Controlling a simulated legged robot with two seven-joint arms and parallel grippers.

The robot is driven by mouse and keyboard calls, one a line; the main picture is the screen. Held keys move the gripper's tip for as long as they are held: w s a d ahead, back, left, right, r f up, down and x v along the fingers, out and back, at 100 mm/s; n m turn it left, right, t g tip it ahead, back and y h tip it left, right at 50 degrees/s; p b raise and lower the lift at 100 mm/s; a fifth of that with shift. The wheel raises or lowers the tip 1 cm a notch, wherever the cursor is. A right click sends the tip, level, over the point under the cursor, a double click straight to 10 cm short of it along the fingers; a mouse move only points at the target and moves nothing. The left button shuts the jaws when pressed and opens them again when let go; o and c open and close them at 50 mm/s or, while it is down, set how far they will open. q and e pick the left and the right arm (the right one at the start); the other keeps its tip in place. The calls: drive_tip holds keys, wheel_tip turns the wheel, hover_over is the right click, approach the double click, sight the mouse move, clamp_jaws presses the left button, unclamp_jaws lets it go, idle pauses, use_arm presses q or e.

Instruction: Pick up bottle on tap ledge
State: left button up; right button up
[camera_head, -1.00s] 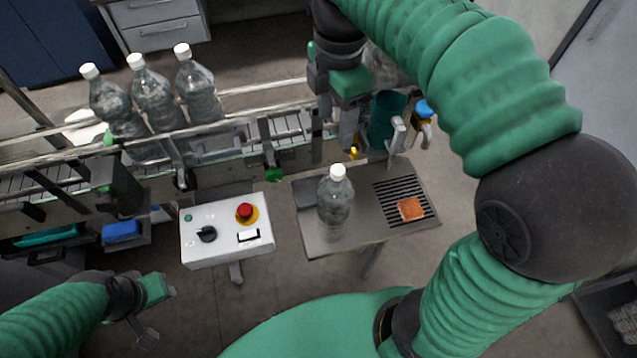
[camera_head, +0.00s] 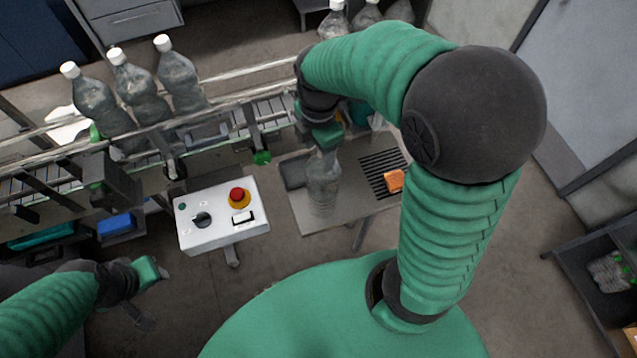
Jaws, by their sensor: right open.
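A clear plastic bottle (camera_head: 322,188) stands upright on the metal tap ledge (camera_head: 370,208), left of its black drain grille. My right gripper (camera_head: 324,142) is directly over the bottle's top in the picture and hides its white cap. The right gripper is open; whether its fingers are around the neck or just above it cannot be made out. My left gripper (camera_head: 148,290) is at the lower left, away from the bottle, and its jaws are too small and dark to read.
A white control box (camera_head: 221,215) with a red button stands left of the ledge. Several capped bottles (camera_head: 134,90) stand on the conveyor (camera_head: 270,112) behind. An orange sponge (camera_head: 394,181) lies on the grille (camera_head: 378,170). A dark shelf (camera_head: 590,262) is at the right.

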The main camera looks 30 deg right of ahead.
drive_tip(key=shift+s+f, duration=0.25)
drive_tip(key=shift+s+d, duration=0.1)
drive_tip(key=shift+d, duration=0.05)
drive_tip(key=shift+d+f, duration=0.1)
drive_tip(key=shift+d, duration=0.2)
drive_tip(key=shift+w+d+f, duration=0.2)
drive_tip(key=shift+w+d, duration=0.1)
drive_tip(key=shift+d, duration=0.3)
drive_tip(key=c, duration=0.5)
drive_tip(key=shift+d, duration=0.15)
drive_tip(key=shift+c, duration=1.2)
drive_tip(key=shift+s+a, duration=0.1)
drive_tip(key=shift+a, duration=0.25)
drive_tip(key=c, duration=0.5)
drive_tip(key=shift+a+r, duration=0.15)
drive_tip(key=shift+a, duration=0.4)
clamp_jaws()
use_arm(q)
drive_tip(key=shift+s+d+r, duration=0.2)
drive_tip(key=shift+s+d, duration=0.2)
drive_tip(key=shift+d, duration=0.3)
use_arm(e)
drive_tip(key=shift+s+d, duration=0.2)
drive_tip(key=shift+d, duration=0.3)
use_arm(q)
drive_tip(key=shift+a, duration=0.15)
use_arm(e)
drive_tip(key=shift+a, duration=0.25)
